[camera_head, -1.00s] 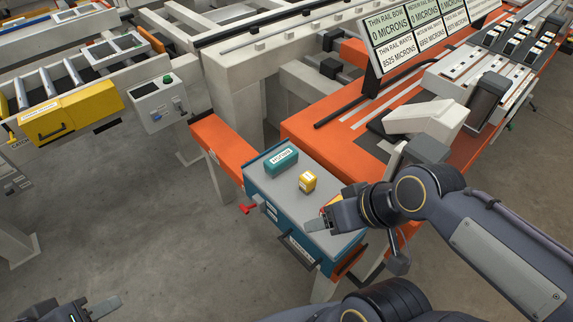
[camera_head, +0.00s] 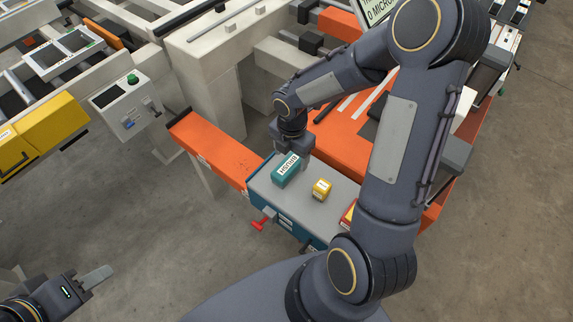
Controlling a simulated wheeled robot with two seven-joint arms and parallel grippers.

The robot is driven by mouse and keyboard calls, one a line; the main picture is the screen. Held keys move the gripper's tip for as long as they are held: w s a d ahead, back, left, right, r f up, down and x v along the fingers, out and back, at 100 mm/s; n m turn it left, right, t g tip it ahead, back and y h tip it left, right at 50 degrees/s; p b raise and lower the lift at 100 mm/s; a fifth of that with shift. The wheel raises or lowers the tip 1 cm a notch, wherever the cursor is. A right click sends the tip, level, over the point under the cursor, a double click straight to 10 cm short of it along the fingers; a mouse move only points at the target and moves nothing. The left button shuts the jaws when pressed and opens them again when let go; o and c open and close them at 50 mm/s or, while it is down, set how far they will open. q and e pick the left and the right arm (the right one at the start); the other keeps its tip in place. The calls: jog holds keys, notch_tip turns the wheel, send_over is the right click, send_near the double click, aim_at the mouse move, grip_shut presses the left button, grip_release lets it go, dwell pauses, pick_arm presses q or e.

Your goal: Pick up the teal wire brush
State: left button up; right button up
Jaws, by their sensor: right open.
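The teal block-shaped brush (camera_head: 285,171), with a white label, lies on the grey top of a teal cabinet (camera_head: 262,190). My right gripper (camera_head: 296,158) points down at the brush's far end. Its jaws are open, but the fingertips are partly hidden, so I cannot tell whether they straddle or touch the brush. My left gripper (camera_head: 100,277) is low at the left, over the floor and far from the cabinet. Only one of its fingers shows clearly.
A yellow block (camera_head: 321,189) sits right of the brush. A red and yellow item (camera_head: 348,214) lies near the cabinet's right edge, partly behind my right arm. An orange beam (camera_head: 212,149) meets the cabinet at left. The orange bench (camera_head: 340,140) lies behind.

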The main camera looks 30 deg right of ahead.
aim_at(288, 164)
jog(key=f, duration=0.5)
jog(key=shift+w+a+f, duration=0.3)
jog(key=shift+f, duration=0.05)
jog(key=c, duration=1.1)
jog(key=shift+r, duration=0.1)
jog(key=shift+r, duration=0.55)
jog(key=r, duration=0.2)
jog(key=shift+d+r+p, duration=0.3)
jog(key=shift+r, duration=0.05)
jog(key=s+d+r, duration=0.5)
jog(key=d+r, duration=0.4)
jog(key=d, duration=0.3)
jog(key=shift+s+d, duration=0.15)
jog(key=shift+s, duration=0.05)
